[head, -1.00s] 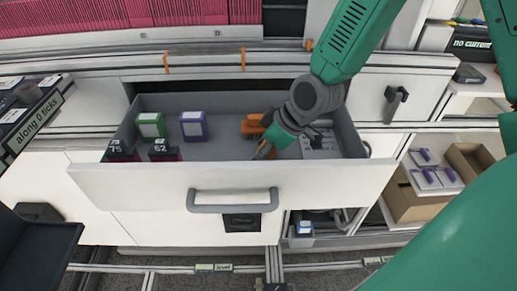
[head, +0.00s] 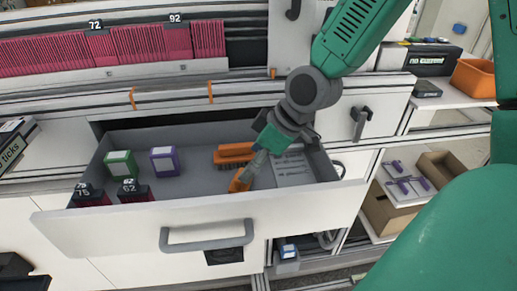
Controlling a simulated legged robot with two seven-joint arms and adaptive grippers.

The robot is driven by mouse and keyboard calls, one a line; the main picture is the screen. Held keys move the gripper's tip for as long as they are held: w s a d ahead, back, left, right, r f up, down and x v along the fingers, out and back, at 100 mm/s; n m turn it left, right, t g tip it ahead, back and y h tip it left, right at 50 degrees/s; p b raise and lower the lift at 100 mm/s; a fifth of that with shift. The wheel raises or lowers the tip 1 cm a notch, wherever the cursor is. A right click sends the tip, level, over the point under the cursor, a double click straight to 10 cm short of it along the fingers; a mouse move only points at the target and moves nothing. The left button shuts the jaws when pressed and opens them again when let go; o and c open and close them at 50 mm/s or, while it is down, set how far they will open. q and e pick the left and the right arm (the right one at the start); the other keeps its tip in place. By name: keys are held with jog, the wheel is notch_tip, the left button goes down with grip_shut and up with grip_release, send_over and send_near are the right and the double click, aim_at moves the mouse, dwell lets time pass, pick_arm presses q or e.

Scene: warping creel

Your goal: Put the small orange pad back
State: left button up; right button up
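A drawer (head: 200,222) with a grey inside stands open in front of me. My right gripper (head: 248,174) reaches down into its right part, fingers pointing down and left. A small orange pad (head: 240,182) is at its fingertips, close behind the drawer front. The fingers look narrow and closed on the pad, but the contact is small and partly hidden. An orange brush-like item (head: 233,153) lies in the drawer just behind the pad. My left gripper is not in view.
The drawer also holds a green-and-white box (head: 120,164), a purple-and-white box (head: 164,160), dark blocks marked 75 and 62 (head: 134,191), and a light tray (head: 293,172) on the right. An orange bin (head: 474,78) stands on a right shelf. The drawer's middle floor is clear.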

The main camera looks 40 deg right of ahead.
jog(key=shift+a+v, duration=0.2)
jog(key=shift+v, duration=0.7)
jog(key=shift+a+v, duration=0.2)
jog(key=shift+v, duration=0.7)
